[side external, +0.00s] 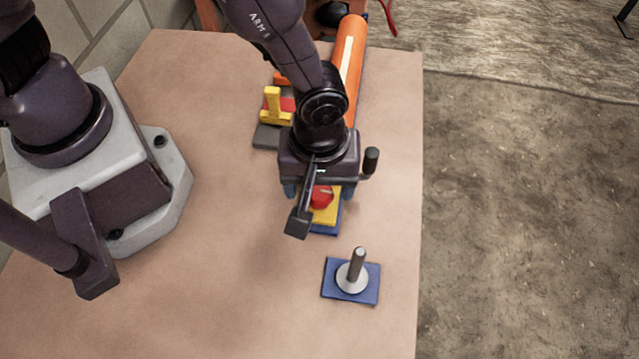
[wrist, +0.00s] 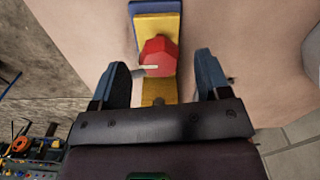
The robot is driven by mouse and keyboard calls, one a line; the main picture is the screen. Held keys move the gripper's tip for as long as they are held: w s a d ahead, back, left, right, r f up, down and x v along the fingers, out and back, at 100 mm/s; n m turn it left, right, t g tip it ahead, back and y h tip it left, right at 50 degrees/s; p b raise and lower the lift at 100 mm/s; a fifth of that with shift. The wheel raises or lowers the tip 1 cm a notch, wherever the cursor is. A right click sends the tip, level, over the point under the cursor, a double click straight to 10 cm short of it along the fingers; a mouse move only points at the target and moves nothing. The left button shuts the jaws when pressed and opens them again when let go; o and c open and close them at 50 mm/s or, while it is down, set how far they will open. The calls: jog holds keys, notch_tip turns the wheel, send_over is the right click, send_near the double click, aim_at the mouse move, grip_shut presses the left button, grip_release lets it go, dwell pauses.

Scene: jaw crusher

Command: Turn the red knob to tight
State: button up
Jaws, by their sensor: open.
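The red knob (side external: 321,196) sits on a yellow plate (side external: 326,214) over a blue base (side external: 324,229), partly hidden by my gripper in the side view. In the wrist view the red knob (wrist: 158,57) is faceted, with a white pointer mark toward its lower left. The yellow plate (wrist: 158,24) runs above and below it. My gripper (wrist: 158,80) is open, its two blue fingers on either side of the plate, with the knob between and slightly beyond the fingertips. I see no contact with the knob. Any tight label is not readable.
A blue plate (side external: 371,284) with a grey disc and upright post (side external: 357,262) stands in front of the knob. Behind are a yellow lever (side external: 272,104) on a grey base and an orange cylinder (side external: 351,50). The table's left middle is clear; its right edge is close.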

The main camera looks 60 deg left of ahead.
jog(key=shift+f, duration=0.85)
jog(key=shift+c, duration=0.5)
jog(key=c, duration=0.8)
jog(key=shift+c, duration=0.2)
